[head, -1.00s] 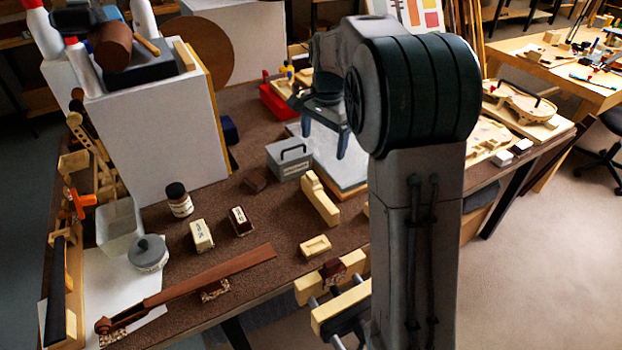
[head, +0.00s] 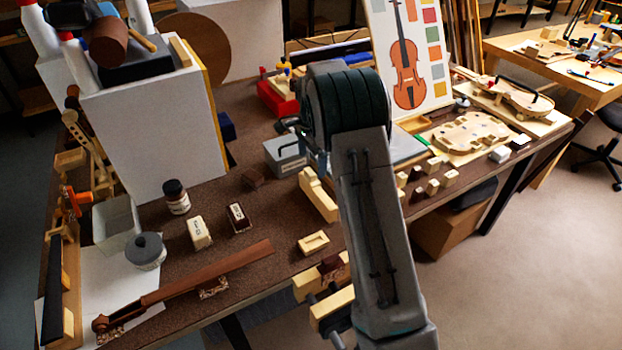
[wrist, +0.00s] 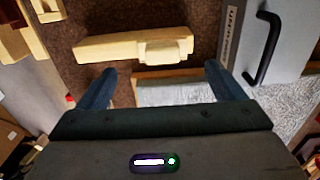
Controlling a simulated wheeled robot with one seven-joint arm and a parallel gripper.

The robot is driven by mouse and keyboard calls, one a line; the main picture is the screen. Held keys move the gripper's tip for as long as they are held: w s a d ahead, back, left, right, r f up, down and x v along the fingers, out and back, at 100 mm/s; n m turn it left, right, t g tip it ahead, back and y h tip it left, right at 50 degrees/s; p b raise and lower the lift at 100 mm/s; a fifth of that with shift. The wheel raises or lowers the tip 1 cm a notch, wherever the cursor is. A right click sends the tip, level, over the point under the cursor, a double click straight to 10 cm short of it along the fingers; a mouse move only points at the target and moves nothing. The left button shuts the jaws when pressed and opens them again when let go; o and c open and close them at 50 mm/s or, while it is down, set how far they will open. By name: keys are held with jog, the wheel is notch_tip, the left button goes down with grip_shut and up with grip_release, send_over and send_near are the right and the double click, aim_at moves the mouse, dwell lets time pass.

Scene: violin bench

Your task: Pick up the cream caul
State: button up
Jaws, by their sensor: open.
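A long cream wooden block with a raised step (head: 318,195) lies on the brown bench top; it also shows in the wrist view (wrist: 110,47), just beyond my fingertips. A smaller cream block with a hollowed top (head: 314,243) lies nearer the front edge and shows partly at the wrist view's top left (wrist: 47,9). I cannot tell for sure which of these is the cream caul. My gripper (wrist: 158,72) is open and empty, its blue fingers spread above the bench near the long block. In the head view my arm hides most of the gripper.
A grey box with a black handle (head: 286,157) stands close by, at the right in the wrist view (wrist: 270,40). A pale plate with a wooden edge (wrist: 185,93) lies below the gripper. A vise with wooden jaws (head: 331,308) is at the bench front. Small blocks (head: 432,187) stand right of my arm.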

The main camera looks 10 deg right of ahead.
aim_at(311, 171)
jog(key=shift+w+f+p, duration=0.15)
jog(key=shift+f+p, duration=0.15)
jog(key=shift+f, duration=2.45)
jog(key=c, duration=1.1)
